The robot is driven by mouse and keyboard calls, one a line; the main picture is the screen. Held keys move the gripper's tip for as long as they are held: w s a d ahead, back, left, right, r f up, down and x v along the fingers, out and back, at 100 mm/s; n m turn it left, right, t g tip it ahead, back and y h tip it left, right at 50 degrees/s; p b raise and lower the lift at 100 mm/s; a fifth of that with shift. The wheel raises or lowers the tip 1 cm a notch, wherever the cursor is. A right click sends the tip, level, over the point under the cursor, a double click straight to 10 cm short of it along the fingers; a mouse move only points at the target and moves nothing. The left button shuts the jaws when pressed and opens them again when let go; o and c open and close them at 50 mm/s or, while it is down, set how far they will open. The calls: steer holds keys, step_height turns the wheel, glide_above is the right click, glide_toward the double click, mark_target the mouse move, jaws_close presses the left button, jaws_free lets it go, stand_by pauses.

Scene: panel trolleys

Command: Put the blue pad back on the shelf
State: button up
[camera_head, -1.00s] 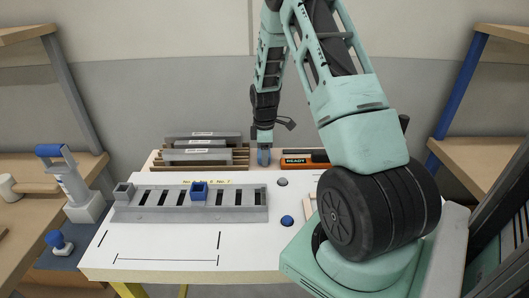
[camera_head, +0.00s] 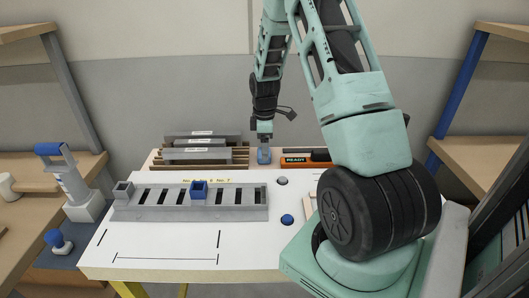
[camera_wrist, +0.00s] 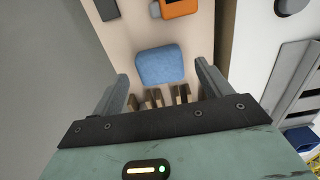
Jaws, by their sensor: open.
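The blue pad (camera_head: 264,157) rests on the pale raised shelf (camera_head: 287,172) along the back of the white table, between the plate rack and the orange READY block. In the wrist view the pad (camera_wrist: 160,66) is a rounded blue block on the pale surface, with nothing visibly holding it. My gripper (camera_head: 264,139) is just above the pad, pointing down. In the wrist view my gripper (camera_wrist: 161,72) is open, with one finger on each side of the pad and visible gaps between fingers and pad.
A wooden rack with upright grey plates (camera_head: 202,154) stands left of the pad. The orange READY block (camera_head: 296,160) lies close on the right. In front are a grey slotted tray (camera_head: 235,207) with a blue square cup (camera_head: 199,189), and a blue knob (camera_head: 287,220).

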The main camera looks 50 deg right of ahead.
step_height(320, 180, up, 9)
steer(key=s+a+r, duration=0.1)
steer(key=a+r, duration=0.1)
steer(key=a, duration=1.2)
steer(key=a+r, duration=0.2)
steer(key=a, duration=1.1)
steer(key=s+a+r, duration=0.1)
steer(key=s+a, duration=1.6)
steer(key=s, duration=0.4)
steer(key=shift+s+m+y+b, duration=0.3)
steer(key=shift+s+b, duration=0.05)
steer(key=shift+s, duration=0.05)
steer(key=shift+a, duration=0.1)
